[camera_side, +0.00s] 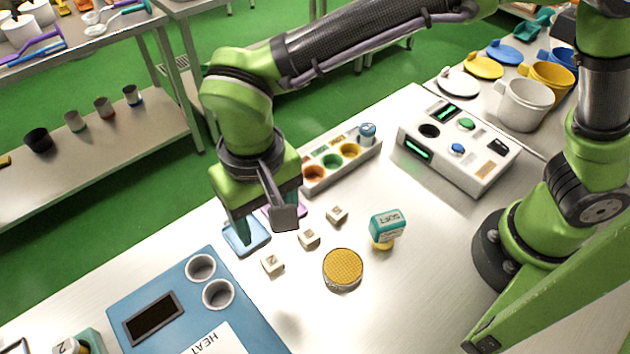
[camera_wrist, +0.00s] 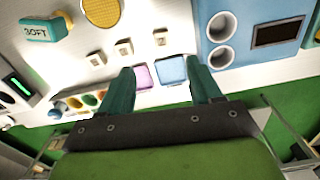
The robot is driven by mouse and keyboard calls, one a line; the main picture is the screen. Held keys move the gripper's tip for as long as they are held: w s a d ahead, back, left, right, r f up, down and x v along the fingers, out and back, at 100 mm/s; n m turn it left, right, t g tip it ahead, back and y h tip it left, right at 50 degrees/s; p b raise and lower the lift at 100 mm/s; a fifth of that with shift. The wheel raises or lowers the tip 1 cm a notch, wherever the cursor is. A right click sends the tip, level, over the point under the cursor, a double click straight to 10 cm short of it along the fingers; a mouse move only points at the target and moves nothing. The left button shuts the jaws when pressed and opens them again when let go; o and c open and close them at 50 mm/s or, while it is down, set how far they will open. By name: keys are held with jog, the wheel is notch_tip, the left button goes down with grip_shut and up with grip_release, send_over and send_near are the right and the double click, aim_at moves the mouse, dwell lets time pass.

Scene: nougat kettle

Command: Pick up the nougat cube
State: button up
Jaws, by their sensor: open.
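Three small cream cubes with dark markings stand apart in a slanting row: a near cube (camera_side: 272,264), a middle cube (camera_side: 309,238) and a far cube (camera_side: 337,214). They also show in the wrist view as a right cube (camera_wrist: 160,37), a middle cube (camera_wrist: 124,47) and a left cube (camera_wrist: 96,58). I cannot tell which is the nougat cube. My gripper (camera_side: 268,222) is open, pointing down, beside the row. In the wrist view my gripper (camera_wrist: 161,73) has nothing between its fingers but the view of a blue pad (camera_wrist: 171,71) and a pink pad (camera_wrist: 144,77).
A blue heater panel (camera_side: 130,290) with two cups lies at the front left. A round yellow waffle-topped disc (camera_side: 343,267) and a teal SOFT stamp (camera_side: 387,226) stand right of the cubes. A tray with coloured wells (camera_side: 316,188) and a control box (camera_side: 480,160) lie behind.

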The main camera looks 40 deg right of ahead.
send_over(274, 263)
jog(key=f, duration=0.8)
jog(key=shift+s+f, duration=0.25)
jog(key=shift+w+f, duration=0.15)
jog(key=shift+f, duration=1.15)
jog(key=shift+w+f, duration=0.1)
jog(key=shift+f, duration=1.15)
jog(key=c, duration=1.1)
